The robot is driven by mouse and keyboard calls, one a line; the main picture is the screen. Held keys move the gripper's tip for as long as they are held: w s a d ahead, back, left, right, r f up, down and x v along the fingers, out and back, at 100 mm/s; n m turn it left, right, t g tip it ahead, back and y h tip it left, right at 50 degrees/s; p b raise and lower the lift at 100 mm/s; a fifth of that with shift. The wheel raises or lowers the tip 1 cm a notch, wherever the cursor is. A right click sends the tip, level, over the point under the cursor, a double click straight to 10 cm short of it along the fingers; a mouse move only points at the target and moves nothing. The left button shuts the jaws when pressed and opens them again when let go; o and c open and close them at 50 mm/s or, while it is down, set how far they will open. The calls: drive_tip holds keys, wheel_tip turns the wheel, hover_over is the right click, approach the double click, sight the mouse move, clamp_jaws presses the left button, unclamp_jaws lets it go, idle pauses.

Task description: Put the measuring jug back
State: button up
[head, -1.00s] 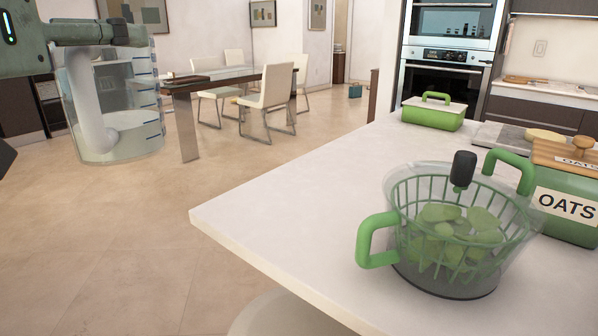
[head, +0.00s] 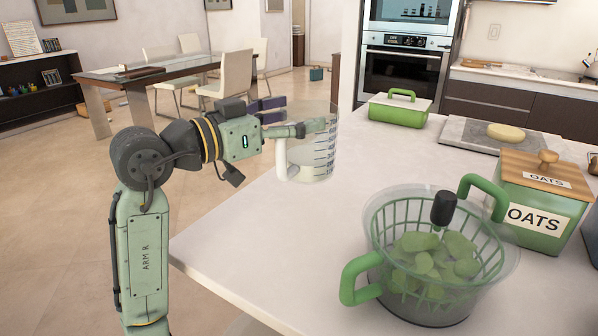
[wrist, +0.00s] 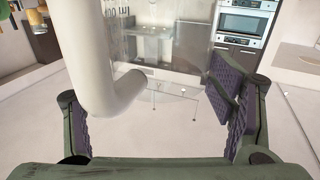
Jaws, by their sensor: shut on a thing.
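The measuring jug (head: 318,158) is clear, with dark scale marks and a white handle. It is upright at the far left part of the white counter (head: 262,215) in the head view. Whether its base touches the counter or hangs just above it, I cannot tell. My gripper (head: 290,128) reaches in from the left and is shut on the jug. In the wrist view, the white handle (wrist: 112,70) stands between the purple-padded fingers, with the clear jug wall (wrist: 165,35) beyond; the exact contact is unclear.
A clear salad spinner with green handles (head: 425,270) stands at the counter's front. A green lidded dish (head: 400,114), a grey board with a round yellowish item (head: 505,132) and a green OATS canister (head: 540,205) stand to the right. The counter's middle is clear.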

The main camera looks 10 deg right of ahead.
sight(288, 155)
drive_tip(key=shift+a+f, duration=0.1)
drive_tip(key=shift+f, duration=3.35)
drive_tip(key=shift+f, duration=0.2)
drive_tip(key=o, duration=1.9)
drive_tip(key=shift+o, duration=0.2)
drive_tip(key=shift+r, duration=0.1)
drive_tip(key=shift+r+p, duration=0.2)
drive_tip(key=shift+p, duration=0.15)
drive_tip(key=b+v, duration=0.3)
drive_tip(key=v, duration=0.9)
